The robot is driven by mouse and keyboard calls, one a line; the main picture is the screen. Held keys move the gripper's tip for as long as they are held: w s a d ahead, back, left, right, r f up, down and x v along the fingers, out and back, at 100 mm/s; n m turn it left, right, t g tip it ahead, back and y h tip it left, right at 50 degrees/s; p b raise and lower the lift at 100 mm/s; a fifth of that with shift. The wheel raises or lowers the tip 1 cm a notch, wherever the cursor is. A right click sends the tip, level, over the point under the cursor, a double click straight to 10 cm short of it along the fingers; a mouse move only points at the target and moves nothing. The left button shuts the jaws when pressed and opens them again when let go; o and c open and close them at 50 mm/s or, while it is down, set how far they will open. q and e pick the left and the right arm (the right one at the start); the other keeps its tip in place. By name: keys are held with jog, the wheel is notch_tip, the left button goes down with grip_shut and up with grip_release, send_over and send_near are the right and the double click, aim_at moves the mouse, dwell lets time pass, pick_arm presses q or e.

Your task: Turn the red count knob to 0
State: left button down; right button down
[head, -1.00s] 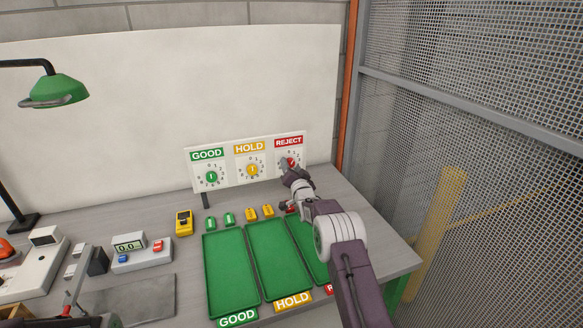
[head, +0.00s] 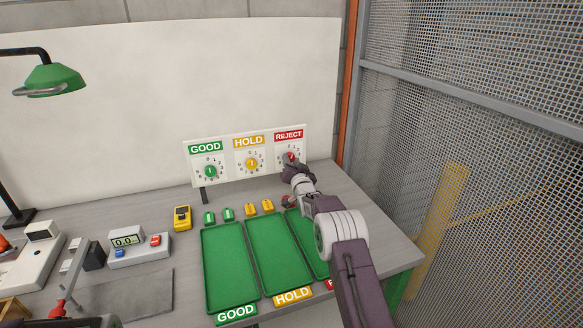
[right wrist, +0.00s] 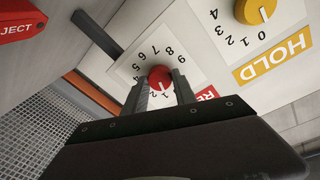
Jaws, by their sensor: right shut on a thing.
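The red count knob (head: 291,157) is on the REJECT dial at the right end of the white panel. My right gripper (right wrist: 160,88) is shut on the knob, one finger on each side. In the head view the right gripper (head: 288,164) reaches the dial from below and hides part of it. In the right wrist view the red knob (right wrist: 160,76) shows between the fingers. Digits 4 to 9 are readable around it, 1 and 2 partly; I cannot make out the 0. A dark shape at the bottom left edge may be my left gripper (head: 88,322); its fingers are unclear.
The yellow HOLD knob (head: 252,163) and green GOOD knob (head: 210,171) sit left on the same panel. Green trays (head: 229,270) lie in front, with small green and yellow counters behind them. A mesh fence (head: 470,100) stands at the right.

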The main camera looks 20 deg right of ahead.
jog(key=shift+f+n+b, duration=0.15)
jog(key=shift+n+b, duration=1.8)
jog(key=shift+n, duration=0.05)
jog(key=c, duration=1)
grip_release()
jog(key=s, duration=0.3)
jog(key=s+b, duration=0.1)
jog(key=s, duration=0.5)
jog(key=shift+a+f+b, duration=0.2)
jog(key=shift+a+b, duration=0.15)
jog(key=shift+a, duration=0.05)
